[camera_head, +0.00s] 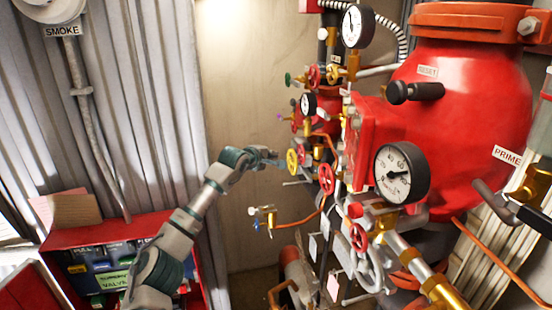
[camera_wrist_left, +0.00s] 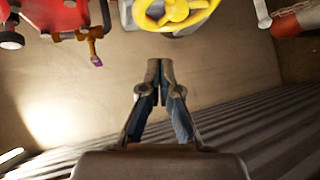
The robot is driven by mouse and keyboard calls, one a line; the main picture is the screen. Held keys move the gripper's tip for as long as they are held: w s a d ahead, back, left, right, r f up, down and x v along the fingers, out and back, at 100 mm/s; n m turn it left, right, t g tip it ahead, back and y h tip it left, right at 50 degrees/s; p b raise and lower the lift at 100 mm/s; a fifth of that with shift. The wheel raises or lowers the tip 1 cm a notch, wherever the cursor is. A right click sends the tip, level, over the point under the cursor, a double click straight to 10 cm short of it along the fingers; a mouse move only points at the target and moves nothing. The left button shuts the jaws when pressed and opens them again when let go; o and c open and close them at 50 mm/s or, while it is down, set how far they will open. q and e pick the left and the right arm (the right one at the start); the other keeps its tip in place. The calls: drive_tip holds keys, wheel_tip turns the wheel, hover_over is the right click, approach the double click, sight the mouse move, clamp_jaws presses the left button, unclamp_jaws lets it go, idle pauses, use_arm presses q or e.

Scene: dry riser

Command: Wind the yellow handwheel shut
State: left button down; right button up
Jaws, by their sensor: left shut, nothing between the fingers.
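The yellow handwheel (camera_head: 292,161) sits on the red valve assembly in the middle of the head view. It also shows at the top edge of the left wrist view (camera_wrist_left: 176,12), where its upper part is cut off. My left gripper (camera_head: 281,162) reaches in from the left and is close beside the wheel. In the left wrist view its fingertips (camera_wrist_left: 160,66) are together with nothing between them. They point towards the wheel, and a gap shows between them and its rim. My right gripper is in neither view.
Red handwheels (camera_head: 326,179) and pressure gauges (camera_head: 401,173) crowd the pipework right of the yellow wheel. A large red vessel (camera_head: 470,105) fills the right. A small brass valve (camera_head: 264,217) hangs below. A red cabinet (camera_head: 110,235) stands lower left. Bare wall (camera_head: 240,90) lies behind my arm.

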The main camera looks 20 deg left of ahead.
use_arm(q)
wheel_tip(320, 180, down, 6)
drive_tip(key=s+a+b, duration=0.2)
drive_tip(key=b, duration=0.5)
drive_tip(key=w+d+r+p, duration=0.3)
drive_tip(key=d+r+p, duration=0.2)
drive_tip(key=r+p, duration=0.25)
wheel_tip(320, 180, down, 7)
drive_tip(key=b, duration=0.4)
drive_tip(key=shift+w, duration=0.3)
drive_tip(key=shift+d+r, duration=0.1)
